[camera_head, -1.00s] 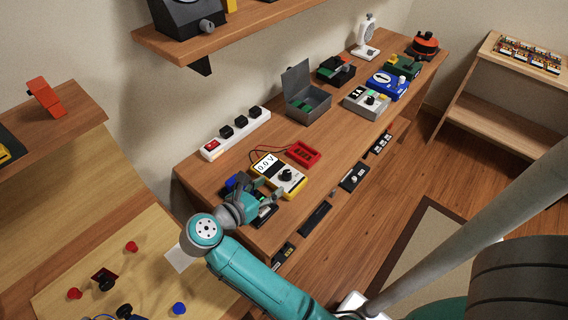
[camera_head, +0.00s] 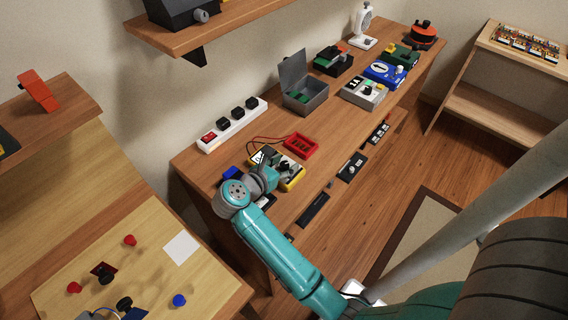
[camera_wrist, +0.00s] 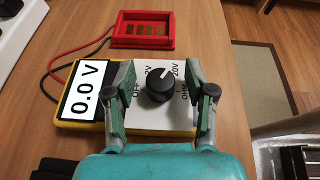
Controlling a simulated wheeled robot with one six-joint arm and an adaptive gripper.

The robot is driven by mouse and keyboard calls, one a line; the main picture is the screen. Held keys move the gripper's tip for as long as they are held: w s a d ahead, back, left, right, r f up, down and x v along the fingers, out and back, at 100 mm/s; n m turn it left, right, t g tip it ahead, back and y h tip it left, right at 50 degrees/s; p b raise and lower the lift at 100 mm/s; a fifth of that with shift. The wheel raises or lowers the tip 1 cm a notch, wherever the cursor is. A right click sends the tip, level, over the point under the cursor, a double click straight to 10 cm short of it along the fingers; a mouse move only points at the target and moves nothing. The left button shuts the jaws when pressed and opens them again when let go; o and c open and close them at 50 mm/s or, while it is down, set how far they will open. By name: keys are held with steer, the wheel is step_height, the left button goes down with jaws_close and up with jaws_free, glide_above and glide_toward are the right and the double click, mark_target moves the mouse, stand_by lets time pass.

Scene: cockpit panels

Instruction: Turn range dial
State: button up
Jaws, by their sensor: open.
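The range dial (camera_wrist: 160,86) is a black round knob with a white pointer mark, on the white face of a yellow-edged multimeter (camera_wrist: 143,112) in the wrist view. Labels such as OFF, 2V, 20V and OHM surround it, and its mark points up and right, toward the 20V side. The display (camera_wrist: 86,90) reads 0.0 V. My gripper (camera_wrist: 160,92) is open, with one finger on each side of the dial and a gap to each. In the head view, my gripper (camera_head: 276,174) partly covers the multimeter (camera_head: 292,181).
A red tray (camera_wrist: 143,29), wired to the multimeter, lies just behind it. In the head view, a white power strip (camera_head: 232,125), a grey open box (camera_head: 303,94) and several other devices stand along the bench. Small black panels line its front edge.

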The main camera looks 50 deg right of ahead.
jaws_close()
steer(key=shift+n+t, duration=0.3)
steer(key=shift+t, duration=0.1)
steer(key=n+t+y, duration=0.1)
steer(key=n+t, duration=0.1)
steer(key=n+t+y, duration=0.1)
steer(key=n+t, duration=0.1)
steer(key=t, duration=0.1)
steer(key=shift+s+d+n, duration=0.15)
steer(key=shift+s+n, duration=0.05)
steer(key=shift+n, duration=0.1)
steer(key=shift+w+n+t+y, duration=0.1)
steer(key=shift+n+t+y, duration=1.3)
steer(key=shift+n+t, duration=0.4)
steer(key=shift+n+y, duration=0.3)
jaws_free()
